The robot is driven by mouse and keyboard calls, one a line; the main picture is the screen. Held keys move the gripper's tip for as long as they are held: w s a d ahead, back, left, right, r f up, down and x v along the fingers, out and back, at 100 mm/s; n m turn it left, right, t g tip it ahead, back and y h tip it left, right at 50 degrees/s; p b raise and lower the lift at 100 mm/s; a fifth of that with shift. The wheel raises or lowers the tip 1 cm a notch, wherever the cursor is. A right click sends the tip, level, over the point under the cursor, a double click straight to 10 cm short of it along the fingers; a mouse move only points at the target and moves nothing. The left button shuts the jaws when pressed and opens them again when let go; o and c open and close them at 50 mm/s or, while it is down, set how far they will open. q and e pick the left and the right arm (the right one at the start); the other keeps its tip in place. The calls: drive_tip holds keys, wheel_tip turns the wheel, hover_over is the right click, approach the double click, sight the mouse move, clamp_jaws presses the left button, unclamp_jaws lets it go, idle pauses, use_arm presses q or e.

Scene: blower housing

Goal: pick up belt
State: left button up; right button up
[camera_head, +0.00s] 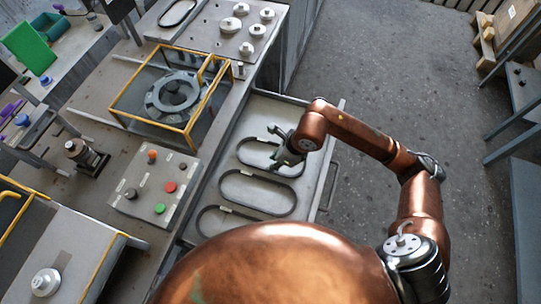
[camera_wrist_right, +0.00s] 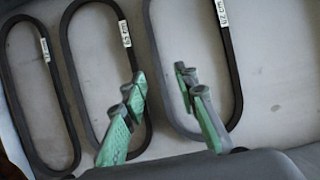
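Three black looped belts lie flat side by side in a grey drawer tray (camera_head: 313,187): a far belt (camera_head: 263,172), a middle belt (camera_head: 263,213) and a near belt (camera_head: 199,219), partly hidden. Each has a white label. My right gripper (camera_head: 281,152) is over the far belt. In the right wrist view, the gripper (camera_wrist_right: 161,84) is open, with nothing held. Its fingers straddle the left side of the right-hand belt (camera_wrist_right: 238,88); one finger overlaps the middle belt (camera_wrist_right: 72,72) in the picture. The left-hand belt (camera_wrist_right: 63,100) lies clear. Finger height above the tray is unclear. My left gripper is out of view.
A yellow-framed fixture with a round housing (camera_head: 174,92) stands on the bench left of the tray. A button panel (camera_head: 152,186) is nearer. Another belt (camera_head: 190,14) and several round metal parts (camera_head: 231,25) are at the back. Open floor is on the right.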

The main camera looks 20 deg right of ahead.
drive_tip(key=x, duration=0.2)
drive_tip(key=b+x, duration=0.1)
drive_tip(key=x, duration=0.2)
drive_tip(key=shift+s, duration=0.25)
clamp_jaws()
